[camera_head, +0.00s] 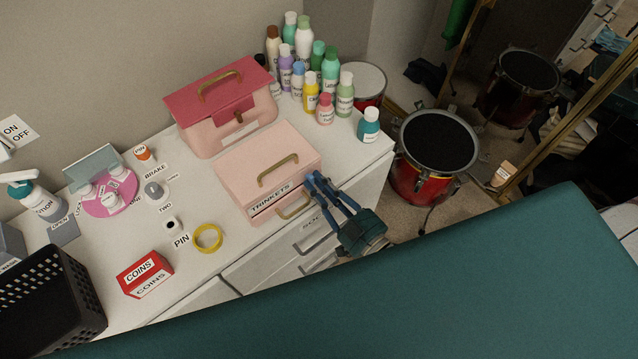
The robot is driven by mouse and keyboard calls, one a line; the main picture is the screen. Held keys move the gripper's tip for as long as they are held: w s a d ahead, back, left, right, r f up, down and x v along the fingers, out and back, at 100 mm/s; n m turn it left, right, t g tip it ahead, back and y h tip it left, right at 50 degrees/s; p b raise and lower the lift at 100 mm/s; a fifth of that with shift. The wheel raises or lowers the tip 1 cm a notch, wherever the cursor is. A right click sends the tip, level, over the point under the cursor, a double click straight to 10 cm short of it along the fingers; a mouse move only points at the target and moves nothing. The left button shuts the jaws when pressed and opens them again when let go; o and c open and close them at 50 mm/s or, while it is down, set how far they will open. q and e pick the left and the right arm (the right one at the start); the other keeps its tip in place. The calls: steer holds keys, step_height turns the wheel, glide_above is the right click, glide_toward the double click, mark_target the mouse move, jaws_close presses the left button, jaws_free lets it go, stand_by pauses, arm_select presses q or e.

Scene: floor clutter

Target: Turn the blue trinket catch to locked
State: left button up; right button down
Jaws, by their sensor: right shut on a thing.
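The pink trinkets box (268,172) stands on the white dresser top with its lid down. It has a gold handle on top, a TRINKETS label (270,199) on its front and a second gold handle below. My right gripper (316,181) reaches in from the lower right. Its blue fingers are at the box's right front corner, shut on the blue trinket catch. The fingers hide the catch, so its turn cannot be told. My left gripper is not in view.
A larger pink box with a red lid (212,95) stands behind. Several bottles (310,65) crowd the back right. A red COINS box (145,272), yellow ring (208,239) and black basket (48,295) are at left. Drums (435,150) stand on the floor.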

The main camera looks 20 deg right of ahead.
steer(key=shift+f, duration=0.15)
steer(key=c, duration=1.6)
jaws_free()
steer(key=shift+c, duration=0.2)
steer(key=v, duration=1.2)
